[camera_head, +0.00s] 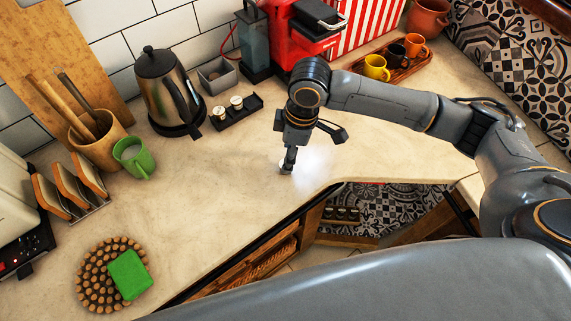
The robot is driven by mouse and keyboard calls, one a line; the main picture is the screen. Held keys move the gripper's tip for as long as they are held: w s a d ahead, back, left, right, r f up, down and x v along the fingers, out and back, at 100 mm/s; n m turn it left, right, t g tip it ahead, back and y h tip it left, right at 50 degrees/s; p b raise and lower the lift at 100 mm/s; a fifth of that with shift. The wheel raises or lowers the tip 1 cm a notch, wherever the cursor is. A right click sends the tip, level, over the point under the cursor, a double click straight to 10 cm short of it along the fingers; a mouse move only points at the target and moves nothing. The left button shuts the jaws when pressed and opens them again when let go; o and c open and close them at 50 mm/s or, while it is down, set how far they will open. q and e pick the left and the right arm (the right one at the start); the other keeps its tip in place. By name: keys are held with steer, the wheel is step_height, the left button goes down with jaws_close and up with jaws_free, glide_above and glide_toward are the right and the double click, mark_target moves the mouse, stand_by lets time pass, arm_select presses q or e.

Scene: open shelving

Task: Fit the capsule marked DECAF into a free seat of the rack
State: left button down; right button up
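My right gripper (288,161) comes in from the right and points down at the counter near its front edge. Its fingers look closed around a small pale capsule (285,169), mostly hidden by the fingers. Any marking on it is too small to read. A black rack (225,122) stands on the counter to the left of the gripper, in front of a small grey box. Two capsules with pale tops, a left one (219,112) and a right one (237,102), sit in the rack. My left gripper is not in view.
A steel kettle (167,88) stands left of the rack, and a red coffee machine (303,36) behind. A wooden tray (394,67) with cups is at the back right. A green mug (134,157) stands left. The counter between gripper and rack is clear.

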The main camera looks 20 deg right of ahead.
steer(key=f, duration=0.3)
steer(key=f+p, duration=0.1)
steer(key=shift+w+a+f, duration=0.2)
steer(key=shift+w+f, duration=0.1)
steer(key=shift+w, duration=0.1)
steer(key=c, duration=0.8)
steer(key=shift+r, duration=0.1)
